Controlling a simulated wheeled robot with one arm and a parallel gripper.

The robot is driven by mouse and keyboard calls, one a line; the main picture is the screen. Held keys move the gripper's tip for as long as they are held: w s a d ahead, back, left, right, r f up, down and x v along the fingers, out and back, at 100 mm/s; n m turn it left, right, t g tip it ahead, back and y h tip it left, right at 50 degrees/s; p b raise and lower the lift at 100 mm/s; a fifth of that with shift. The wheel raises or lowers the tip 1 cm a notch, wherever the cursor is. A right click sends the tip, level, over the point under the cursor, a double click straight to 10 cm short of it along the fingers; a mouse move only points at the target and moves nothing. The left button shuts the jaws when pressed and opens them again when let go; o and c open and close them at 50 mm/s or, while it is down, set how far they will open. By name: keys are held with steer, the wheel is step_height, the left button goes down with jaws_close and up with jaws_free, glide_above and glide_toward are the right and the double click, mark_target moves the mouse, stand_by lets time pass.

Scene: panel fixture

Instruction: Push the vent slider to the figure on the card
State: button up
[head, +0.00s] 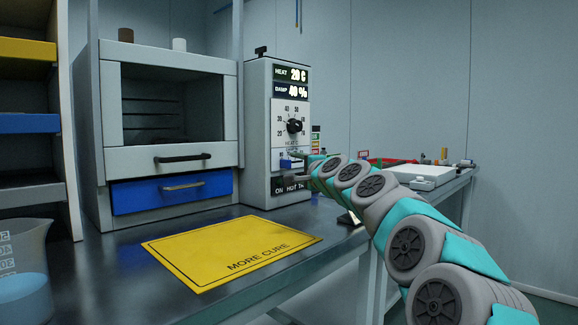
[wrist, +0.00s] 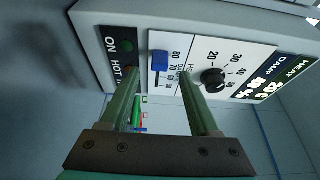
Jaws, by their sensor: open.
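The vent slider is a blue knob (head: 289,164) low on the white front of the grey control unit (head: 258,135). In the wrist view the blue slider (wrist: 160,61) sits by the 80 end of its printed scale (wrist: 174,75). My gripper (wrist: 158,76) is open and empty, its two green fingers pointing at the panel with the slider and scale between them in the picture. I cannot tell whether a finger touches the slider. In the head view my gripper (head: 305,162) is at the panel and partly hides it. I see no card with a readable figure.
A black dial (head: 294,126) sits above the slider, under displays reading heat 20 C and damp 40 %. An ON button panel (head: 290,187) is below. A yellow "MORE CURE" mat (head: 230,250), a cabinet with a blue drawer (head: 172,192) and a beaker (head: 24,270) stand left.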

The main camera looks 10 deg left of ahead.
mark_target(289, 165)
steer(key=shift+x, duration=2.35)
steer(key=shift+c, duration=0.4)
jaws_close()
steer(key=shift+f, duration=0.1)
